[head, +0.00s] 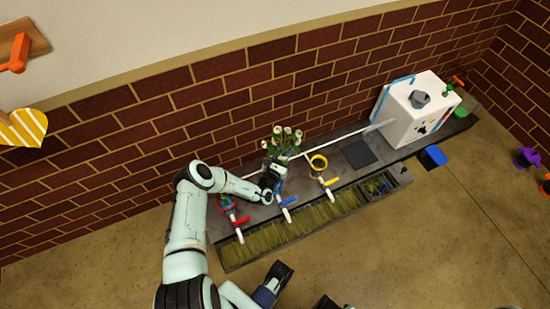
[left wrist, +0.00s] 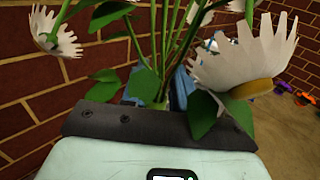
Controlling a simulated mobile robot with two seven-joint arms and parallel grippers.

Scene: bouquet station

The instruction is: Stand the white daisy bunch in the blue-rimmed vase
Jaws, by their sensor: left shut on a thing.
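The white daisy bunch (head: 288,136) stands roughly upright at the back of the stone counter, with white heads on green leafy stems. In the left wrist view its stems (left wrist: 165,45) rise just beyond the gripper, with large white heads on both sides. My left gripper (head: 271,178) is shut on the bunch, low on the stems. A blue surface (left wrist: 143,83) shows behind the stems in the left wrist view, and a bit of blue (head: 280,186) shows beside the gripper in the head view. It may be the blue-rimmed vase. Whether the stem ends are inside it is hidden.
Taps with red, blue (head: 289,201) and yellow handles line the trough (head: 310,218). A white box (head: 410,110) stands at the right end. A dark mat (head: 358,154) lies clear.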

